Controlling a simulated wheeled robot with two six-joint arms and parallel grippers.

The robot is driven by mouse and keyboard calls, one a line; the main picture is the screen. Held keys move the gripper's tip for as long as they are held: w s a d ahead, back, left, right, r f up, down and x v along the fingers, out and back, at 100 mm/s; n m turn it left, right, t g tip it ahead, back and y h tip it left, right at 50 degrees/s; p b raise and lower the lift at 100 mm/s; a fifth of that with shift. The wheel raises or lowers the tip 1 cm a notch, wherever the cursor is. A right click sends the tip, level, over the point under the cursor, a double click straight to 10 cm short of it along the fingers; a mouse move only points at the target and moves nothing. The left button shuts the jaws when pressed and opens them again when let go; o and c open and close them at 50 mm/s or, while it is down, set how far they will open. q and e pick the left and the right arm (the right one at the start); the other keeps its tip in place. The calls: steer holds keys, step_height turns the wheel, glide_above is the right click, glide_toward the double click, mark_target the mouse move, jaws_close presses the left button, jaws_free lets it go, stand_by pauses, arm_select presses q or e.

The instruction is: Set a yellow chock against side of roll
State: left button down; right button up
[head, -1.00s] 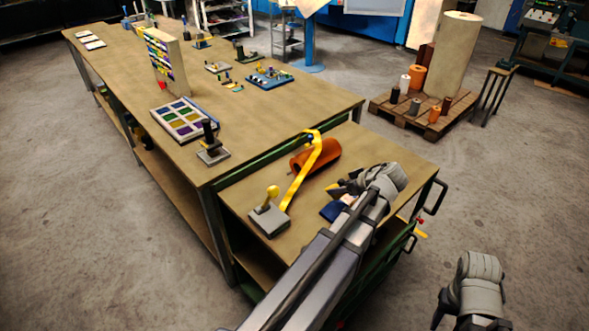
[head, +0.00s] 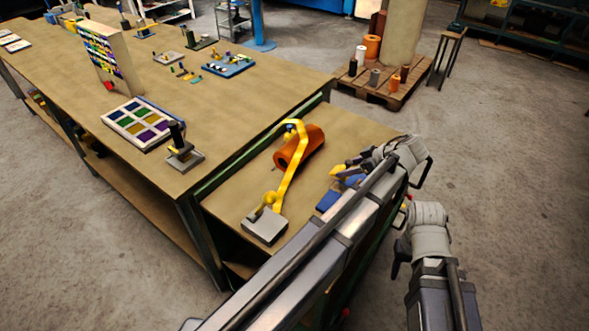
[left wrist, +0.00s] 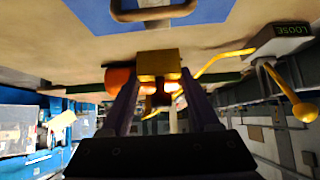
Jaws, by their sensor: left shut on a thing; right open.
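The roll (head: 298,148) is an orange cylinder lying on the low cart top. A yellow strap (head: 291,182) runs over it to a grey block (head: 264,227) with a yellow knob. My left gripper (head: 343,170) is shut on a yellow chock (head: 337,172), right of the roll in the head view and apart from it. In the left wrist view the chock (left wrist: 158,65) sits between the fingers, partly covering the orange roll (left wrist: 120,79) beyond. My right gripper (head: 399,262) is open, low beside the cart, partly hidden by its own wrist.
A blue pad (head: 329,199) lies on the cart top near my left gripper. In the left wrist view the grey block (left wrist: 284,37) reads "LOOSE". A long workbench (head: 200,100) adjoins the cart. A loaded pallet (head: 378,92) stands behind on the floor.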

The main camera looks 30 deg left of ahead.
arm_select(q)
steer(key=a+f+b, duration=0.1)
steer(key=a, duration=0.2)
steer(key=w+a+f+b, duration=0.1)
steer(key=a+f+b, duration=0.1)
steer(key=a, duration=0.1)
steer(key=a+f+b, duration=0.2)
steer(key=shift+w+a, duration=0.15)
steer(key=shift+a, duration=0.25)
steer(key=shift+a+f, duration=0.1)
steer(key=shift+a, duration=0.4)
steer(key=b+x, duration=0.1)
steer(key=x, duration=0.1)
steer(key=b+x, duration=0.2)
steer(key=x, duration=0.1)
steer(key=shift+w+a+r, duration=0.1)
steer(key=shift+a+r, duration=0.1)
steer(key=shift+a, duration=0.05)
steer(key=shift+r, duration=0.15)
steer(key=shift+c, duration=0.7)
jaws_free()
